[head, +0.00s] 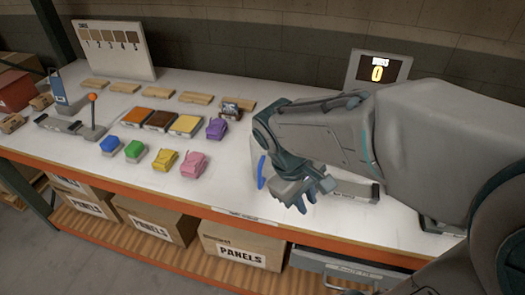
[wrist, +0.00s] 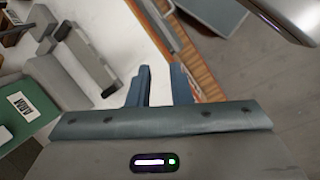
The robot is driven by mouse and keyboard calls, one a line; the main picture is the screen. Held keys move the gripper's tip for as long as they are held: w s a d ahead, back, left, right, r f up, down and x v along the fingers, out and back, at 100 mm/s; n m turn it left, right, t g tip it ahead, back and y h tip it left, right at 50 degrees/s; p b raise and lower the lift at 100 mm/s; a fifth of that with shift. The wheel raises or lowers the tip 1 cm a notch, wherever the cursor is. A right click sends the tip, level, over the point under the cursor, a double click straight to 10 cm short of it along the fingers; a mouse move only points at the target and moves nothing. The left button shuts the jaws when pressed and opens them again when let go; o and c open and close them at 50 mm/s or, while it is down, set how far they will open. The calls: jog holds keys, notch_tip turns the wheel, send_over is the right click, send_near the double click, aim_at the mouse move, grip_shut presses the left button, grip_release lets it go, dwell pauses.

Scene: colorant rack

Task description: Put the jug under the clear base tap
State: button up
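My gripper (head: 314,196) hangs over the front part of the white bench, near its front edge. In the wrist view its two blue-grey fingers (wrist: 161,75) stand apart with nothing between them. A pale object with an upright blue strip (head: 261,172), perhaps the jug and its handle, stands just left of my gripper. My arm partly hides it, and it does not touch the fingers as far as I can tell. I cannot make out the clear base tap; my arm covers much of the bench's right side.
Coloured blocks, such as a yellow one (head: 166,160) and a pink one (head: 194,164), sit left of my gripper. A lever with an orange knob (head: 92,98) stands farther left. A display reading 0 (head: 380,69) stands at the back.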

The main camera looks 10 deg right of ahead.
jog(key=w+a+f+n+t+h+b, duration=0.1)
jog(key=w+a+f+n+t+h, duration=0.25)
jog(key=a+n, duration=0.25)
jog(key=w+a+f+n+t+h+b, duration=0.1)
jog(key=w+a+f+n+t+h, duration=0.2)
jog(key=a+n, duration=0.35)
jog(key=w+a+f+n+t+h+b, duration=0.1)
jog(key=w+a+f+n+t+h, duration=0.1)
jog(key=a+n+t+h, duration=0.4)
jog(key=g+y+p, duration=0.1)
jog(key=g+p, duration=0.1)
jog(key=p, duration=0.1)
send_over(260, 188)
jog(key=shift+w+r+m, duration=0.2)
jog(key=shift+w+m, duration=0.15)
grip_shut()
